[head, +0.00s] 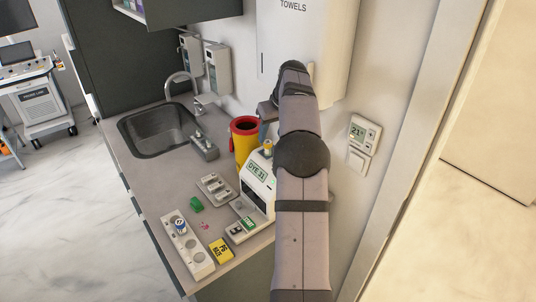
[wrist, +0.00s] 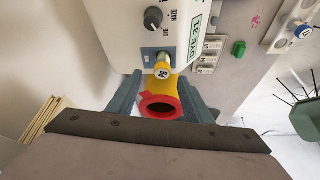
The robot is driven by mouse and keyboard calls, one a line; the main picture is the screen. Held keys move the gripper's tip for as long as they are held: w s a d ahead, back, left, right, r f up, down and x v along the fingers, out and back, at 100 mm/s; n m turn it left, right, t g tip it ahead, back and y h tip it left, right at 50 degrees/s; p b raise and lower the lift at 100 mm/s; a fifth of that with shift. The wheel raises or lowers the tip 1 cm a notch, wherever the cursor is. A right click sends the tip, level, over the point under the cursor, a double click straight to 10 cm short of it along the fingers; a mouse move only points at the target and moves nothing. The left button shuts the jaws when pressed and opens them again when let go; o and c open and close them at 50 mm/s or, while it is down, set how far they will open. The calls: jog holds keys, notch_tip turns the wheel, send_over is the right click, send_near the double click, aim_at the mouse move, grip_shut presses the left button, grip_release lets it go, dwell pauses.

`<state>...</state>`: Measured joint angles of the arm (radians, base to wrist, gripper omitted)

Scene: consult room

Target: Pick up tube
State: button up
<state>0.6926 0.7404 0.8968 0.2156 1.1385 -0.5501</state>
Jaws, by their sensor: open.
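A tube with a round, numbered yellow-and-white cap (wrist: 162,71) stands at the device's edge in the wrist view; its yellow top (head: 267,148) also shows in the head view. Its lower part is hidden. A second tube with a blue cap (head: 180,226) stands in the long white rack at the front left; it also shows in the wrist view (wrist: 303,31). My gripper (wrist: 162,84) is open, and its fingers lie on either side of the line to the yellow-capped tube. Nothing is seen held. In the head view my arm hides most of the gripper.
A white device (head: 257,186) marked DYE 31 stands below my arm. A yellow sharps bin (head: 243,150) with a red rim is close beside it. A grey holder (head: 216,188), green block (head: 196,204), yellow box (head: 221,251) and long rack (head: 199,262) lie in front; the sink (head: 158,130) is behind.

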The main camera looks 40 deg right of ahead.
aim_at(268, 142)
jog(key=shift+p+x, duration=1.45)
jog(key=shift+x, duration=0.75)
jog(key=shift+w+a+f, duration=0.2)
jog(key=shift+w+f, duration=0.05)
jog(key=shift+f, duration=0.45)
grip_shut()
jog(key=shift+r, duration=0.2)
